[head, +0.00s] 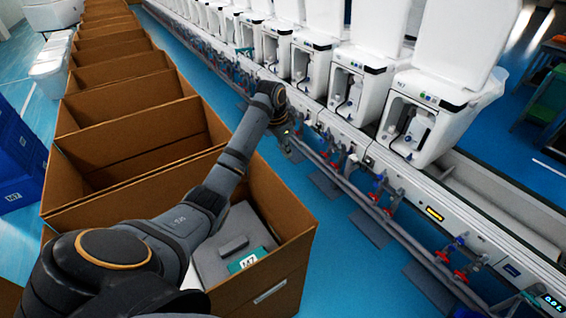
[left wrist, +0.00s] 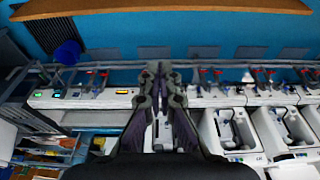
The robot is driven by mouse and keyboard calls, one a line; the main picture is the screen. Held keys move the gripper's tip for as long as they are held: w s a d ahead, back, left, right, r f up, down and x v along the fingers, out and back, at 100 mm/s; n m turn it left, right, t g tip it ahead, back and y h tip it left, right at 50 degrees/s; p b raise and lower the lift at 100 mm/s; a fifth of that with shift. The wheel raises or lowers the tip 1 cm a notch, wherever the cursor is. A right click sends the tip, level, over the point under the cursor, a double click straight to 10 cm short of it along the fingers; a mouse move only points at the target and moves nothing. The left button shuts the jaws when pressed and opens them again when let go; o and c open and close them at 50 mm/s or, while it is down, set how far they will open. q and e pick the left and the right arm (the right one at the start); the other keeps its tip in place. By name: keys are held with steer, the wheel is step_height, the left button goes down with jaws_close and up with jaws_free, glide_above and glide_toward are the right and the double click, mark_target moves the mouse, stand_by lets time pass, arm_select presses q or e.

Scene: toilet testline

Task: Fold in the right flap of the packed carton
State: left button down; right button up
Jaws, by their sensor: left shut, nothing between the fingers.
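The nearest open carton (head: 262,289) stands at the bottom of the head view. The carton's right side (head: 284,200) stands upright; I cannot tell flap from wall there. In the left wrist view a brown cardboard edge (left wrist: 160,8) crosses the top. My left arm passes over the carton, and my left gripper (head: 293,155) hangs beyond its right side, over the gap to the test line. In the left wrist view the left gripper (left wrist: 158,70) is shut and empty, apart from the cardboard. My right gripper is out of view.
More open cartons (head: 125,130) stand in a row behind. The test line (head: 400,187) with white toilets (head: 433,105), pipes and red and blue valves runs along the right. Blue floor (head: 345,262) lies between. Blue crates (head: 18,165) stand at the left.

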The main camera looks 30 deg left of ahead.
arm_select(q)
steer(key=p+x, duration=0.2)
steer(key=x, duration=0.7)
steer(key=s+p, duration=0.1)
steer(key=s+a, duration=0.1)
steer(key=s+p, duration=0.1)
steer(key=s, duration=0.1)
steer(key=shift+s+a+r+p, duration=0.1)
steer(key=shift+a+r+p, duration=0.1)
steer(key=shift+r+p, duration=0.15)
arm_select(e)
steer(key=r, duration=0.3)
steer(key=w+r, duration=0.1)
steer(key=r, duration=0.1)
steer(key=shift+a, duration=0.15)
arm_select(q)
steer(key=shift+w+f, duration=0.1)
steer(key=shift+w, duration=0.1)
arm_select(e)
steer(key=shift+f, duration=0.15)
